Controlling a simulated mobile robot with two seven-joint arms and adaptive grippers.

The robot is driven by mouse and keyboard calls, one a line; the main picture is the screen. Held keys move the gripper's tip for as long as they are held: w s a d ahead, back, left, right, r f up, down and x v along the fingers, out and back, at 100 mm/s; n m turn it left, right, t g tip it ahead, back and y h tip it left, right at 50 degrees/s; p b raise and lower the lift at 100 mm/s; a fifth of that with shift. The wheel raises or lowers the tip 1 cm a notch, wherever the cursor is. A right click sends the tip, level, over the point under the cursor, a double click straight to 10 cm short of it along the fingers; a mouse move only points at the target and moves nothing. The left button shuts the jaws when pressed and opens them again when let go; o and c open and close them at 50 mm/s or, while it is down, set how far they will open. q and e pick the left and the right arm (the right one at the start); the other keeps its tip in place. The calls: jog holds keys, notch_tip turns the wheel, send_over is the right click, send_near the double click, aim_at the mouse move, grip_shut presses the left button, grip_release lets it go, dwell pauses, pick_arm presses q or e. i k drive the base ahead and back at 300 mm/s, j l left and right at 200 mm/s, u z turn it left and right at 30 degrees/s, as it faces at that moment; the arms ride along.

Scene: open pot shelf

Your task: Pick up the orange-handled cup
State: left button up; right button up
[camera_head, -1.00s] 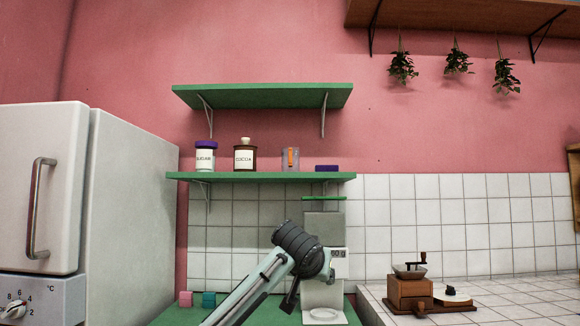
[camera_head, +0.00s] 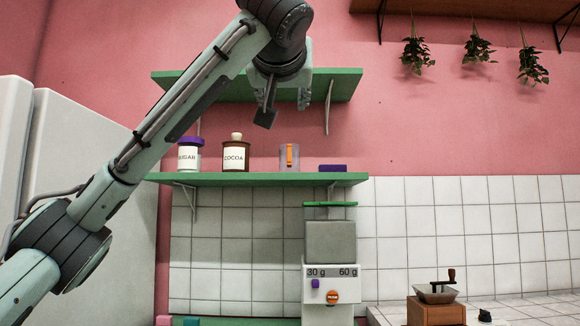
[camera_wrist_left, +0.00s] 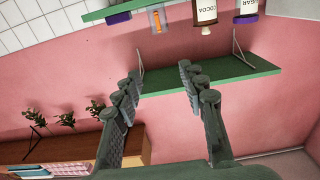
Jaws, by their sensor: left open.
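The orange-handled cup (camera_head: 289,157) is a clear, greyish cup with an upright orange handle facing me. It stands upright on the lower green shelf (camera_head: 230,180), between the cocoa jar (camera_head: 236,155) and a low purple object (camera_head: 332,168). In the left wrist view the cup (camera_wrist_left: 157,19) shows upside down near the top edge. My left gripper (camera_head: 279,100) is raised in front of the upper shelf, above the cup and apart from it. In the left wrist view its two fingers (camera_wrist_left: 155,100) are spread wide with nothing between them. My right gripper is not in view.
A sugar jar (camera_head: 189,156) stands left of the cocoa jar. The upper green shelf (camera_head: 340,84) is empty and overhangs the lower one. A grinder-like dispenser (camera_head: 330,245) stands below. Hanging plants (camera_head: 416,55) are at the right.

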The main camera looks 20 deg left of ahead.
aim_at(289, 161)
jog(key=i+j, duration=0.2)
jog(key=i, duration=0.25)
jog(key=i+j, duration=0.2)
jog(key=i, duration=0.25)
